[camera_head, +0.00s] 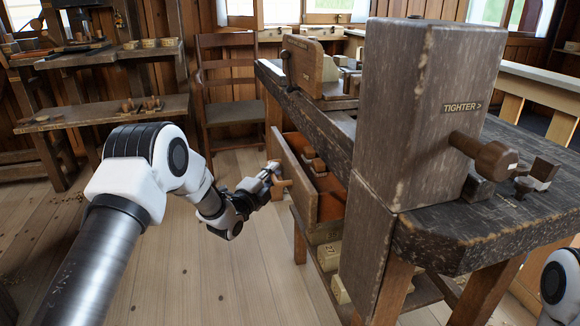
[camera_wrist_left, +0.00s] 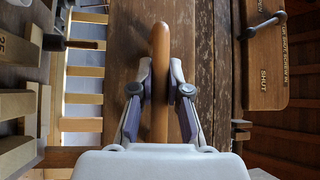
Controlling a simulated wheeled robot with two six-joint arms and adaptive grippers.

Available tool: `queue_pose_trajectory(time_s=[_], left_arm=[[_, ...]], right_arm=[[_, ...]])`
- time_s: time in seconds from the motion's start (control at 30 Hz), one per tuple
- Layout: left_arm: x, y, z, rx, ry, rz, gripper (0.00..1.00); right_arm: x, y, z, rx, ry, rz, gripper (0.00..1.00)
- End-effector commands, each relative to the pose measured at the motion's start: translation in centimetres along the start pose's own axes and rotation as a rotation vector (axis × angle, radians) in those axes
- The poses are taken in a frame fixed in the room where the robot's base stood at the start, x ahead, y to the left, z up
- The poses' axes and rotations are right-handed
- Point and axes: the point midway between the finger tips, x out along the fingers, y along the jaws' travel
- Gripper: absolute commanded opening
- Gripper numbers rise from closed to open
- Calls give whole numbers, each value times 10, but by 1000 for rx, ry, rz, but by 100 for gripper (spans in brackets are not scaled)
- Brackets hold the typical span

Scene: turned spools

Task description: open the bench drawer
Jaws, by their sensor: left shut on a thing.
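The bench drawer (camera_head: 296,176) stands pulled out from under the bench top, and its inside with several small brown items shows from above. My left gripper (camera_head: 272,176) is at the drawer's front and shut on its wooden handle. In the left wrist view the rounded wooden handle (camera_wrist_left: 160,45) runs between the two fingers of the left gripper (camera_wrist_left: 160,95). The fingers hide part of the handle in the head view. My right gripper is out of view; only a piece of an arm shows at the lower right.
The bench (camera_head: 480,225) carries a tall wooden block (camera_head: 420,110) marked "TIGHTER". Below the drawer, a lower shelf holds pale wooden pieces (camera_head: 328,256). A chair (camera_head: 232,110) and side shelves (camera_head: 100,115) stand behind. The floor left of the drawer is clear.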

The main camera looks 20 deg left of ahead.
Motion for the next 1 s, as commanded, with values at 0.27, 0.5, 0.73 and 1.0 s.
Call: queue_pose_trajectory(time_s=[0.27, 0.5, 0.73, 1.0], left_arm=[[-52, -18, 52, -5, -6, 3, 0], [-87, -26, 87, -3, -4, 3, 0], [-105, -28, 105, -2, -2, 3, 0], [-110, -27, 109, -1, 0, 3, 0]], right_arm=[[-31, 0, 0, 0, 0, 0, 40], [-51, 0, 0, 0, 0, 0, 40], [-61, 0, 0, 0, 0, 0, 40], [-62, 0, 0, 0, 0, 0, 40]])
